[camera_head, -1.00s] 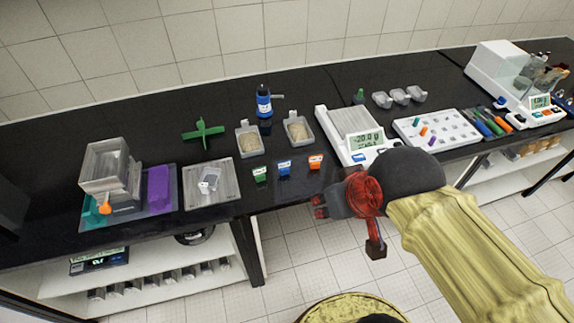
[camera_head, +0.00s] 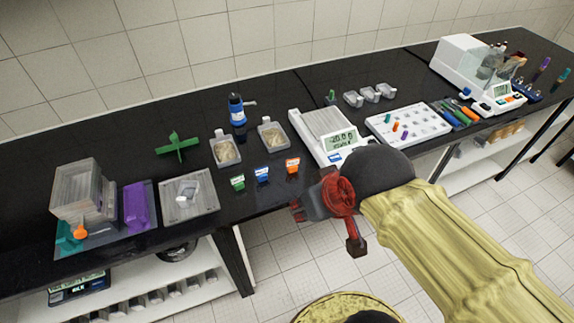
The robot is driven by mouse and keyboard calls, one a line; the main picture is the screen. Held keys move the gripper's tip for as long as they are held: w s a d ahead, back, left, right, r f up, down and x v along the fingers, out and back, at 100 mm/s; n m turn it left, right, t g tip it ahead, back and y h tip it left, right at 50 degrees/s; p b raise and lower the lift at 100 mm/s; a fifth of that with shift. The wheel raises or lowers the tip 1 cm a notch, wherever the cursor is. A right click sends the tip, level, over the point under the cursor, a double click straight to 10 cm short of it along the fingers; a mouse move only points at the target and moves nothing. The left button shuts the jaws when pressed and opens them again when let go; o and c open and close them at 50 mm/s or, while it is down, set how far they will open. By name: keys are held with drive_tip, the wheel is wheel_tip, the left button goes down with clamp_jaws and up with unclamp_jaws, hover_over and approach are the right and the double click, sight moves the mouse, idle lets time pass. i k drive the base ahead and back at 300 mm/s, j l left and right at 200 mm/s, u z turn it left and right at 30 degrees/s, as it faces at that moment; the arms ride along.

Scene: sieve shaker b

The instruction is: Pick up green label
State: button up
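The green label (camera_head: 237,182) stands on the black bench near its front edge, at the left of a short row. The blue label (camera_head: 262,174) and the orange label (camera_head: 292,166) are to its right. My gripper (camera_head: 296,210) is in front of the bench edge, right of and nearer than the green label, and apart from it. Its fingers point left and look small and dark, so I cannot tell how far they are open. Nothing is visibly held.
Two trays of grainy material (camera_head: 225,150) stand behind the labels, with a blue bottle (camera_head: 237,112) behind them. A white scale (camera_head: 325,135) is to the right. A grey plate (camera_head: 206,206) and a clear box (camera_head: 80,190) are to the left. A green cross (camera_head: 177,146) lies behind.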

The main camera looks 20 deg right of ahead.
sight(238, 182)
drive_tip(key=i+l, duration=0.15)
drive_tip(key=l, duration=0.25)
drive_tip(key=i+l+u, duration=0.1)
drive_tip(key=l, duration=0.35)
drive_tip(key=i+l, duration=0.15)
drive_tip(key=l, duration=0.25)
